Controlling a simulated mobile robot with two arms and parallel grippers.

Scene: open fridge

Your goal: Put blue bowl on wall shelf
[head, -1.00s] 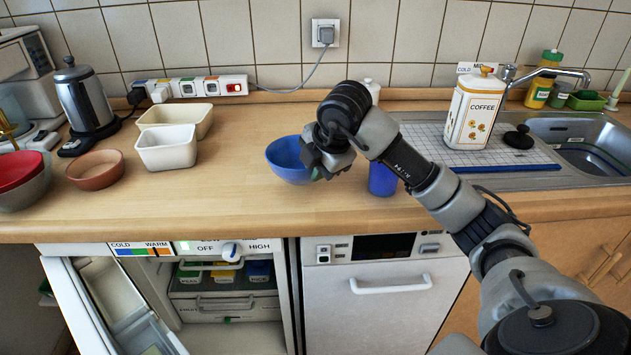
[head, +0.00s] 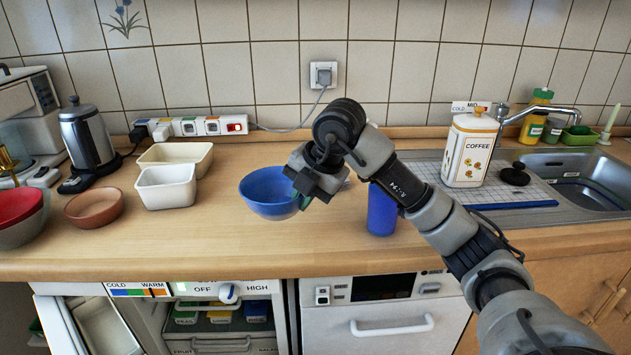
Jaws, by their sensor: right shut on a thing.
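The blue bowl (head: 266,194) is upright over the wooden counter, left of the blue cup. My right gripper (head: 304,198) is shut on the bowl's right rim; its fingers are partly hidden by the wrist. Whether the bowl still touches the counter is hard to tell. The wall shelf is not in view; only the tiled wall shows above the counter. My left gripper is not in view.
A blue cup (head: 382,210) stands close beside my right forearm. White tubs (head: 166,186), a brown bowl (head: 95,207) and a kettle (head: 88,140) stand left. A coffee canister (head: 468,150) and sink (head: 585,180) are right. The fridge door (head: 85,325) is open below.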

